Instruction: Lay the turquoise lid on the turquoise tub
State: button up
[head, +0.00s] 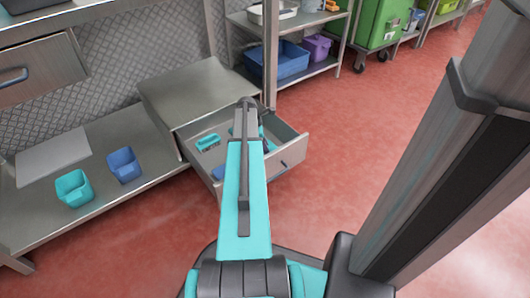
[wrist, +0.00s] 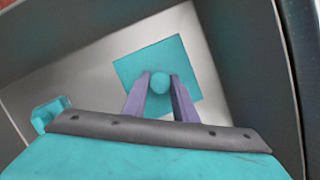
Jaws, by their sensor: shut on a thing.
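The turquoise lid (wrist: 138,66) is a flat square plate with a round knob, seen in the wrist view below my gripper (wrist: 160,88). The two fingers are shut on the knob, one on each side. The lid is over the inside of an open drawer (head: 288,158); whether it touches the drawer floor I cannot tell. In the head view my arm hides most of the lid and fingers. The turquoise tub (head: 74,188) stands upright and open-topped on the low steel bench at the left, well away from my gripper.
A blue tub (head: 124,164) stands just right of the turquoise tub. A grey flat board (head: 54,157) lies behind them. A small turquoise object (head: 208,142) lies in the drawer, left of my arm. The drawer's walls surround my gripper. Red floor in front is clear.

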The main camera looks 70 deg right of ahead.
jog(key=shift+r+p, duration=2.4)
jog(key=shift+p, duration=0.05)
